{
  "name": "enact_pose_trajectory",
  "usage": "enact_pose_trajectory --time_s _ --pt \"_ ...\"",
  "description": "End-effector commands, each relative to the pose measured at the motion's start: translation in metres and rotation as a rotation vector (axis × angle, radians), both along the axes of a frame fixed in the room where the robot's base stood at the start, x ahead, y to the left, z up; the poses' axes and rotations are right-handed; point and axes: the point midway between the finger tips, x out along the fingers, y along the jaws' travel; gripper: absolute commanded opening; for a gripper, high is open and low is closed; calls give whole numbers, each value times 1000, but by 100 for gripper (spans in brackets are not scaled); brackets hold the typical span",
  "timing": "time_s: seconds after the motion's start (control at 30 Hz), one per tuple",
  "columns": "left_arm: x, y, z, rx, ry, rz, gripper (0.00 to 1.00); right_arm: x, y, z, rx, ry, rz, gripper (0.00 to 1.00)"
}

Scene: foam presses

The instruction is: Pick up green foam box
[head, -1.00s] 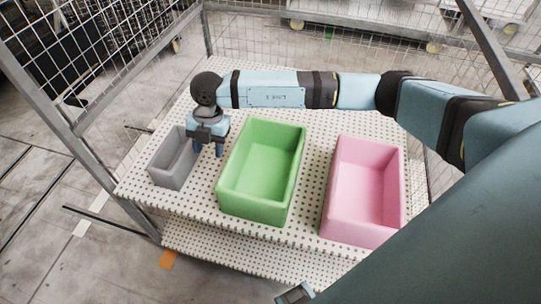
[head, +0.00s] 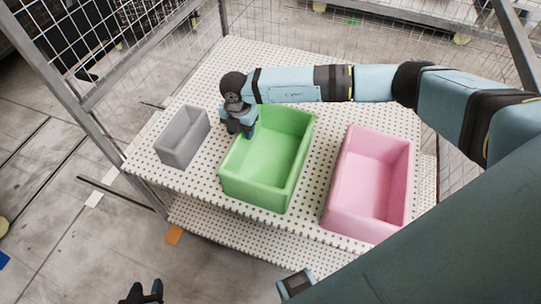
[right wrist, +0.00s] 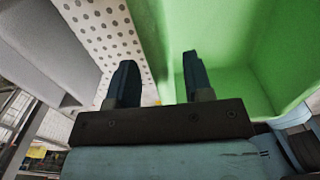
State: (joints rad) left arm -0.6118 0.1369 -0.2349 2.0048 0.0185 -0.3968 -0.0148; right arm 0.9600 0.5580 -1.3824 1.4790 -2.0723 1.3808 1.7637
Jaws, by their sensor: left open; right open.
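The green foam box (head: 270,165) is an open-topped bin in the middle of the perforated table (head: 228,212). My right gripper (head: 240,132) is open at the box's left wall, towards its back corner. In the right wrist view its open fingers (right wrist: 157,80) straddle the green wall (right wrist: 170,45): one finger is over the table side, the other over the inside. Whether they touch the wall, I cannot tell. My left gripper (head: 144,289) is open and empty at the bottom edge of the head view, away from the table.
A smaller grey box (head: 182,137) stands left of the green box and a pink box (head: 368,187) stands right of it. A wire mesh fence with metal posts (head: 75,90) borders the table's left and back. A lower shelf (head: 230,240) juts out in front.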

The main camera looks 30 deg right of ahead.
Motion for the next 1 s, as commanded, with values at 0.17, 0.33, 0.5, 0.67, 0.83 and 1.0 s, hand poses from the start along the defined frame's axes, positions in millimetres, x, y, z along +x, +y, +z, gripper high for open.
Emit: enact_pose_trajectory --time_s 0.17,0.33,0.5,0.67,0.83,1.0 --pt "0 -1 4 0 -3 -2 43 1 1 -28 -1 3 0 47" --pt "-1 -1 3 2 -2 -2 43 1 1 -43 1 2 0 47" --pt "-1 0 2 2 -1 -2 43 1 1 -44 1 1 1 47" --pt "-1 0 2 3 -1 -1 43 1 1 -43 1 1 1 22" --pt "-1 0 2 3 -1 -1 43 1 1 -43 1 1 1 0" --pt "-1 0 2 3 -1 0 43 1 1 -43 1 1 1 0"
